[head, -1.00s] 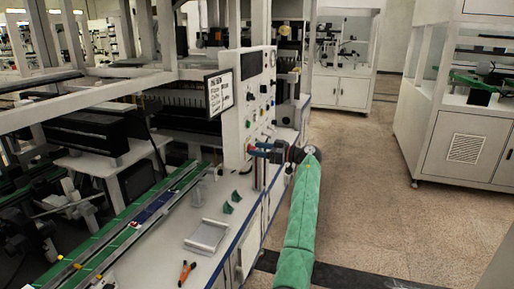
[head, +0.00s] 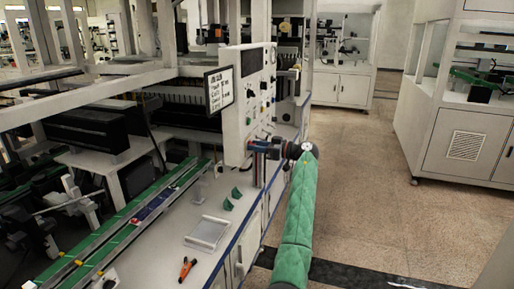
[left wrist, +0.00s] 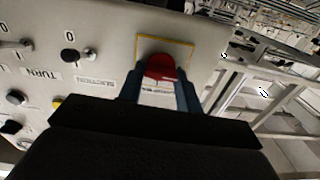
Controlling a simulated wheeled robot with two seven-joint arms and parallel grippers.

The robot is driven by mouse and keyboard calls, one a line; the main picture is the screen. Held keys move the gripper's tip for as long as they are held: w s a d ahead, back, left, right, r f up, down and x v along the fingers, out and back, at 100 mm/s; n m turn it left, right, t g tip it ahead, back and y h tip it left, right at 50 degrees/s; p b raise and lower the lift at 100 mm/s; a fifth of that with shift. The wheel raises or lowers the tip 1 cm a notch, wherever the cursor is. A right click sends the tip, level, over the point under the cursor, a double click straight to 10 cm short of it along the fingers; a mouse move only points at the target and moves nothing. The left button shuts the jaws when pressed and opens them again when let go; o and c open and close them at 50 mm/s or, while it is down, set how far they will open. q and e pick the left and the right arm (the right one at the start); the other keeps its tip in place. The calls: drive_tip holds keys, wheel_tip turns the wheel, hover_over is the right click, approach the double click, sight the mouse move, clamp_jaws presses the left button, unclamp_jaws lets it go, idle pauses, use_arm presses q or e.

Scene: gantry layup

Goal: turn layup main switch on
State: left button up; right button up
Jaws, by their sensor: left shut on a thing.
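The white control panel (head: 241,112) stands upright beside the layup machine and carries several knobs and buttons. In the left wrist view, the main switch is a red knob (left wrist: 160,67) on a plate with a yellow border (left wrist: 181,47). My left gripper (left wrist: 158,84) has its blue fingers on either side of the red knob and is shut on it. In the head view, my left gripper (head: 255,147) is at the panel's lower part, and the knob is hidden there. The knob's exact angle is hard to tell. My right gripper is not in view.
Black knobs (left wrist: 69,55) with printed labels sit beside the switch. Below the panel, the white bench (head: 160,262) holds a tray (head: 207,232), green brackets (head: 228,204) and orange-handled pliers (head: 186,268). The floor (head: 365,200) to the right is clear.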

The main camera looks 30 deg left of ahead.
use_arm(q)
drive_tip(key=shift+w+f+m+p, duration=0.1)
drive_tip(key=shift+m+p, duration=0.7)
drive_tip(key=shift+m, duration=3.6)
drive_tip(key=shift+w+f+m+p, duration=0.1)
drive_tip(key=shift+m+p, duration=0.65)
drive_tip(key=shift+m, duration=3.65)
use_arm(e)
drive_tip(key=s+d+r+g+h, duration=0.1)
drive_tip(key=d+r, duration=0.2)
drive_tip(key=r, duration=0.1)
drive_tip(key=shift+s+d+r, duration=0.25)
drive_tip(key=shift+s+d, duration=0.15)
use_arm(q)
drive_tip(key=o, duration=1)
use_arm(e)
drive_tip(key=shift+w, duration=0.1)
